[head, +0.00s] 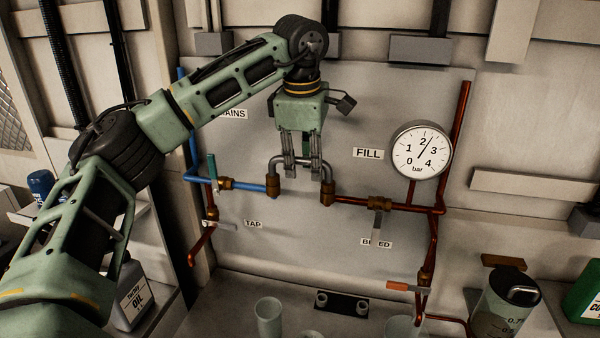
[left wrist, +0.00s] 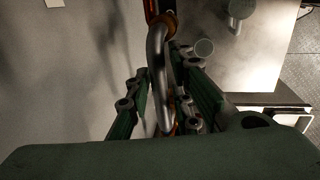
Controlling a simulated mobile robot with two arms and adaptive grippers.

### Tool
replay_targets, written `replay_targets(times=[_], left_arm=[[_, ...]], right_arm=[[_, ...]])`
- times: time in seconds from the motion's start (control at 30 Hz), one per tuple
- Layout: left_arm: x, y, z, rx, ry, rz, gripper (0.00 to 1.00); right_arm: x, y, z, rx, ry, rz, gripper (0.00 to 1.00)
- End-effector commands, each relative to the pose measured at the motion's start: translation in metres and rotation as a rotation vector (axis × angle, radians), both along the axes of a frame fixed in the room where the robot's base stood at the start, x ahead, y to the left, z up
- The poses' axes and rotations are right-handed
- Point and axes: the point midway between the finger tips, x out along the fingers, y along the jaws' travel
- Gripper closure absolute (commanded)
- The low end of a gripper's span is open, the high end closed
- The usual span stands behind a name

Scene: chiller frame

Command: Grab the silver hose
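The silver hose (head: 327,174) is a short grey loop on the wall panel, between a brown fitting on the blue pipe and another on the copper pipe. My left gripper (head: 303,169) is in front of its middle, pointing down, and hides part of it. In the left wrist view the hose (left wrist: 155,55) runs between the two green fingers, with a gap showing at the left finger. The fingers are apart and do not look closed on it. Contact at the right finger is unclear. My right gripper is not in view.
A pressure gauge (head: 422,149) and copper pipes (head: 463,125) are to the right. A blue pipe (head: 187,130) with a green-handled valve (head: 212,168) is to the left. Below are a clear cup (head: 268,316), a lidded jug (head: 500,305) and an oil bottle (head: 133,297).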

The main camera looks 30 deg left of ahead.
Motion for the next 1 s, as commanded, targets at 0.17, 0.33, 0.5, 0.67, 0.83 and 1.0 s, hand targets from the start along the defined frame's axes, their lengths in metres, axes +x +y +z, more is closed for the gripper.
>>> replay_targets(times=[0.17, 0.33, 0.5, 0.67, 0.83, 1.0], left_arm=[[0.000, 0.000, 0.000, 0.000, 0.000, 0.000, 0.98], [0.000, 0.000, 0.000, 0.000, 0.000, 0.000, 1.00], [0.000, 0.000, 0.001, -0.001, -0.001, 0.000, 1.00], [0.000, 0.000, 0.003, 0.000, -0.002, 0.000, 1.00], [0.001, -0.001, 0.026, -0.003, -0.006, 0.000, 1.00], [0.001, -0.001, 0.063, -0.002, -0.005, 0.001, 1.00]], right_arm=[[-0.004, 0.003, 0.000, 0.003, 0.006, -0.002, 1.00], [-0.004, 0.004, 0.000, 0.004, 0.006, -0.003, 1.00], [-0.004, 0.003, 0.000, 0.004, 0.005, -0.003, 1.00], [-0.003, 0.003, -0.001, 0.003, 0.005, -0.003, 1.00], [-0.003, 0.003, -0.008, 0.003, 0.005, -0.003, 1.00], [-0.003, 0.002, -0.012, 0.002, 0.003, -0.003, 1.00]])
